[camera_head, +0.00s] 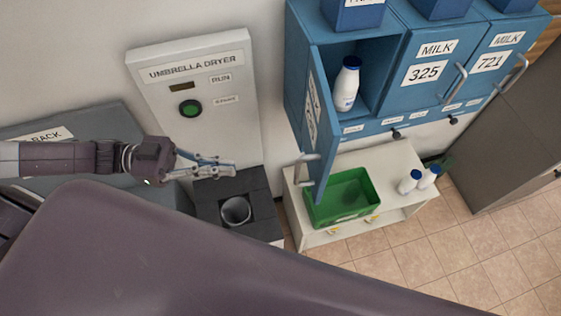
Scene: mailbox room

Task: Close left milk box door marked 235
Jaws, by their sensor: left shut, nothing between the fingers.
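The blue left milk box door (313,125) stands wide open, swung out toward me, with its label seen at a steep angle so I cannot read the number. Its metal handle (303,168) is on the outer side near the free edge. The open box (375,70) holds a white milk bottle with a blue cap (347,84). My left gripper (232,168) is shut and empty, in front of the umbrella dryer and to the left of the door handle, apart from it. My right gripper is not in view.
Milk doors 325 (425,73) and 721 (488,62) are shut. The umbrella dryer (200,95) stands behind my left gripper. Tiled floor (450,245) is clear at right.

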